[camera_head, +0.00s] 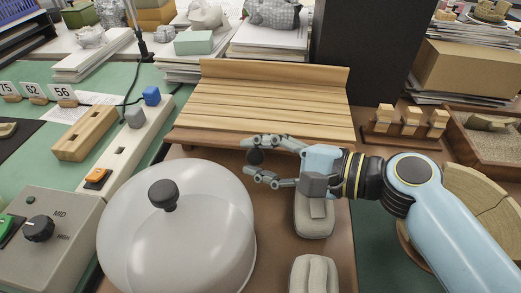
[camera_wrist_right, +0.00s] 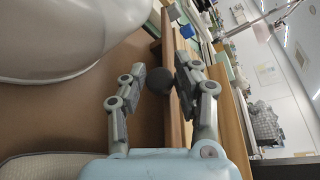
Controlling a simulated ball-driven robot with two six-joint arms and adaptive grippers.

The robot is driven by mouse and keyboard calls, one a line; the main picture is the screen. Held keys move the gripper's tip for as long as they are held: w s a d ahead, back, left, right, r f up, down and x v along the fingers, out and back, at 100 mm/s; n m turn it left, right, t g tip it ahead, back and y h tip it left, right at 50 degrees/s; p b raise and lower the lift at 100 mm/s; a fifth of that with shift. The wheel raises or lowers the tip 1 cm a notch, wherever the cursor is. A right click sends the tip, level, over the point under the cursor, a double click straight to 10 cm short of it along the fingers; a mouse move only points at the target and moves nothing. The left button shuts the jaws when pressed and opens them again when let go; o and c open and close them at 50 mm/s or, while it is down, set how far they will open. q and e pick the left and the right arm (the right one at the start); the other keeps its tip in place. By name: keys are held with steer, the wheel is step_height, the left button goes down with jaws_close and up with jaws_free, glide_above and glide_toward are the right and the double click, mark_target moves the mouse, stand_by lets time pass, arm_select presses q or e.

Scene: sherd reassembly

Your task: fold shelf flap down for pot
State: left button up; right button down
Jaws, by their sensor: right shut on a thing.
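The slatted wooden shelf (camera_head: 270,105) stands at the back middle, with a raised board (camera_head: 275,74) along its far edge. Its slatted surface looks flat in the head view. My right gripper (camera_head: 256,158) is at the shelf's front edge, shut on a dark round knob (camera_head: 254,157). The knob (camera_wrist_right: 160,80) also shows between the fingers in the right wrist view, beside the wooden edge. How the knob joins the shelf is hidden. No pot can be made out for certain. My left gripper is not in view.
A pale dome with a dark knob (camera_head: 205,215) stands close at front left. Grey padded blocks (camera_head: 314,218) lie below my right gripper. A wooden rack (camera_head: 405,126) and a round wooden piece (camera_head: 480,205) are at right. A control box (camera_head: 50,230) is at left.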

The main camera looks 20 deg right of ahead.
steer(key=shift+s+f, duration=0.15)
steer(key=shift+f, duration=0.15)
steer(key=c, duration=1.3)
jaws_free()
steer(key=shift+o, duration=1.3)
steer(key=shift+r, duration=0.15)
steer(key=shift+d, duration=0.1)
steer(key=v, duration=1.2)
